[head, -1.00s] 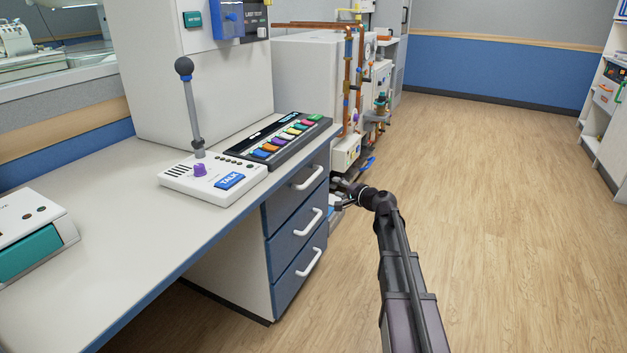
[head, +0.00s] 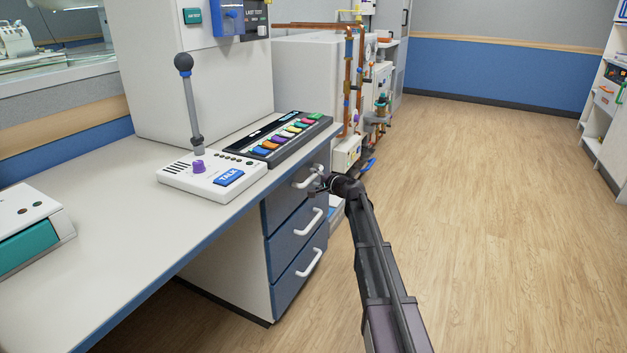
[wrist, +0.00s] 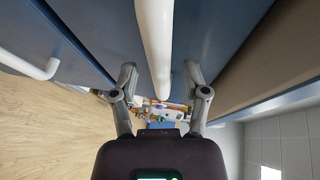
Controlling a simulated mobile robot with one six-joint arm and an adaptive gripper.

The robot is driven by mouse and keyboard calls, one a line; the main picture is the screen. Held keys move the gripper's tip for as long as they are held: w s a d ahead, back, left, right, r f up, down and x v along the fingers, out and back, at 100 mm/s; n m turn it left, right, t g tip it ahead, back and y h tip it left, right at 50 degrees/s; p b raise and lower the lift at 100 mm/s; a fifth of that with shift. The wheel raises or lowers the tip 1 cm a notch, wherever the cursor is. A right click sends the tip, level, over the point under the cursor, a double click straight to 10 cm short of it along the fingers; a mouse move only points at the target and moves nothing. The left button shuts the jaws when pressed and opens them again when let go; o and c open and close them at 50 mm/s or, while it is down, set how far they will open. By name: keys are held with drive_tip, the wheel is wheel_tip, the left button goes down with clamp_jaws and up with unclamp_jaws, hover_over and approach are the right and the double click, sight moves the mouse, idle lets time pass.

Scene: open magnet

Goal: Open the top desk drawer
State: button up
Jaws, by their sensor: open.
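The top desk drawer (head: 285,205) is the highest of three blue drawers under the desk and looks closed. Its white bar handle (head: 302,180) is partly hidden by my gripper in the head view. My gripper (head: 318,182) is at the right end of this handle. In the wrist view, my gripper (wrist: 160,80) is open, with one finger on each side of the white handle, which also shows there (wrist: 155,40). A gap shows between the handle and each finger.
The middle drawer handle (head: 309,222) and bottom drawer handle (head: 310,262) are below. The desk top (head: 130,200) overhangs the drawers and carries a white talk panel (head: 212,178) and a colored-key panel (head: 280,138). Pipes (head: 350,85) stand behind. The wood floor (head: 490,210) at right is clear.

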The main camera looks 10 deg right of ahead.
drive_tip(key=shift+w+a+f, duration=0.1)
drive_tip(key=shift+w+a, duration=0.25)
drive_tip(key=shift+w, duration=0.15)
clamp_jaws()
drive_tip(key=shift+d, duration=0.1)
drive_tip(key=shift+s, duration=0.25)
